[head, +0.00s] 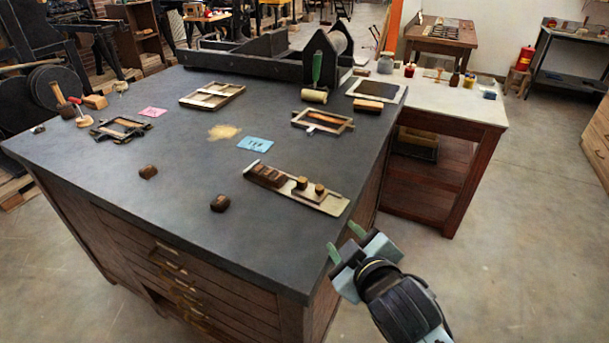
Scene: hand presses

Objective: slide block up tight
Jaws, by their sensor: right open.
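A long pale tray (333,203) lies near the right front edge of the dark table. Several dark brown blocks (266,175) sit in a row at its left end. My right gripper (346,241) is open and empty, beyond the table's right front corner, below and right of the tray in the picture. My left gripper is out of view.
Two small brown lumps (220,203) (148,171) lie left of the tray. A blue card (256,144), a framed piece (323,121) and a roller (314,95) lie behind it. A side table (455,105) stands at right.

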